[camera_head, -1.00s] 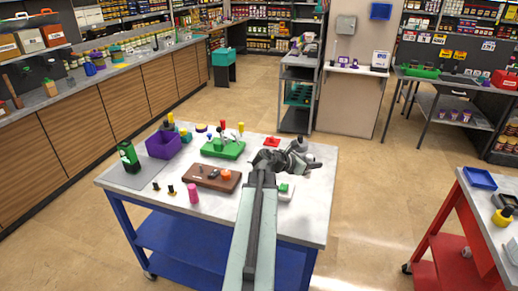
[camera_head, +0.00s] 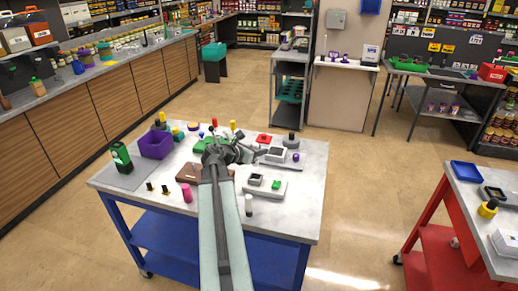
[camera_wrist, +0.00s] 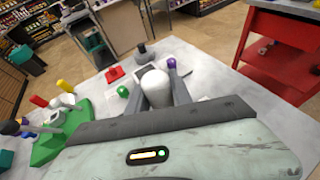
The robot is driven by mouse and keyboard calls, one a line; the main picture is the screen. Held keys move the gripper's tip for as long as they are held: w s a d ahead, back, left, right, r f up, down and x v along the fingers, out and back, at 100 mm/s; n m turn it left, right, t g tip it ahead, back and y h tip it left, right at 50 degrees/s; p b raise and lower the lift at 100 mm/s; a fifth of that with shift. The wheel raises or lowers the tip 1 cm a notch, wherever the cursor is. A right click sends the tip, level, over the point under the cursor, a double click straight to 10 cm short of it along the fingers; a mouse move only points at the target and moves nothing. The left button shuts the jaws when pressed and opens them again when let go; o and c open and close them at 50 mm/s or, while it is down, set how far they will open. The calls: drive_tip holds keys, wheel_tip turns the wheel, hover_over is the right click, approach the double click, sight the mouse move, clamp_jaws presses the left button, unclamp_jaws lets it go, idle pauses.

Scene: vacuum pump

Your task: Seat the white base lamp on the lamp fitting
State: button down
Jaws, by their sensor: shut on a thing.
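My gripper (camera_wrist: 157,90) is shut on a white, rounded lamp (camera_wrist: 155,84), which stands between its two grey fingers in the wrist view. In the head view my gripper (camera_head: 252,152) is over the middle of the white table, and the lamp in it is too small to make out. A pale plate with dark square sockets and a green piece (camera_head: 264,187) lies to the near right of it. A second plate with a dark socket (camera_head: 275,154) and a purple knob (camera_head: 295,157) lies right beside it. I cannot tell which is the lamp fitting.
A green pegboard (camera_wrist: 48,147) with coloured handles, a purple bin (camera_head: 157,146) and a brown board (camera_head: 187,173) are on the left. A red square (camera_head: 265,138) and dark knob (camera_head: 291,139) are behind.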

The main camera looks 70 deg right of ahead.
drive_tip(key=shift+f+b, duration=2.5)
drive_tip(key=shift+f, duration=0.2)
drive_tip(key=shift+a+f+b, duration=0.1)
drive_tip(key=shift+f+b, duration=0.2)
drive_tip(key=shift+f+b, duration=0.75)
drive_tip(key=shift+f, duration=0.2)
drive_tip(key=shift+f+b, duration=0.45)
drive_tip(key=shift+b, duration=0.2)
drive_tip(key=shift+f, duration=0.2)
drive_tip(key=c, duration=1.1)
unclamp_jaws()
